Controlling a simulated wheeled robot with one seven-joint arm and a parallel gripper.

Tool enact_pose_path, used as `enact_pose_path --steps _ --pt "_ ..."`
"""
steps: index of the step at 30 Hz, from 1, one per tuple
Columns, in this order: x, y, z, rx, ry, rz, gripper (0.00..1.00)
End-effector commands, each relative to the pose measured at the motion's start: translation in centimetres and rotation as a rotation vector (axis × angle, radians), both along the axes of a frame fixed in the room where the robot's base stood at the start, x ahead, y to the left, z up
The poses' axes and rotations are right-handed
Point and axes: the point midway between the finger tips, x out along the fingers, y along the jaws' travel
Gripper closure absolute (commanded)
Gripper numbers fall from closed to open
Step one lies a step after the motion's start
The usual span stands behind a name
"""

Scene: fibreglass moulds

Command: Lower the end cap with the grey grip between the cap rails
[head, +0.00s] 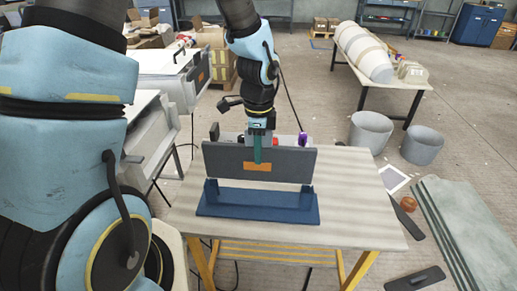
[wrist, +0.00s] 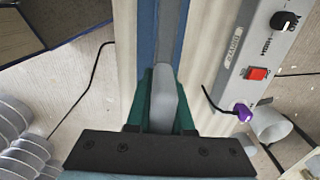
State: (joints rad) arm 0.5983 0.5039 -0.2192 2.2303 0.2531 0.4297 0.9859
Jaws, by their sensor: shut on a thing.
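The end cap (head: 290,166) is a dark grey upright panel with an orange patch on its face. My gripper (head: 257,150) has green fingers and is shut on the cap's grey grip (wrist: 163,100) at the top middle. The blue base (head: 257,212) stands on the table below, with a short upright cap rail at the left (head: 210,190) and another at the right (head: 307,194). The cap's lower edge shows near the rail tops, above the base plate. I cannot tell whether it touches them. In the wrist view, the blue base (wrist: 144,55) runs beside the cap's top edge.
The table (head: 350,205) is mostly clear to the right. A grey control box (wrist: 255,60) with a red switch, black knob and purple plug stands behind the cap. Grey buckets (head: 370,131), green-grey sheets (head: 475,225) and dark tools lie on the floor at right.

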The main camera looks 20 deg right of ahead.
Motion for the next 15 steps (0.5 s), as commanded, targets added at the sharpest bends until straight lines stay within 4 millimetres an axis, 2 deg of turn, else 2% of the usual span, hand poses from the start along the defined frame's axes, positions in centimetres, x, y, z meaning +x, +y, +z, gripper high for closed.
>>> enact_pose_path --steps 1,5,15 --pt "0.0 0.0 -0.68 0.0 0.0 0.0 1.0" --pt "0.01 0.0 -1.24 0.0 0.0 -0.001 1.0" --pt "0.02 0.0 -1.31 0.0 -0.001 0.0 1.0"
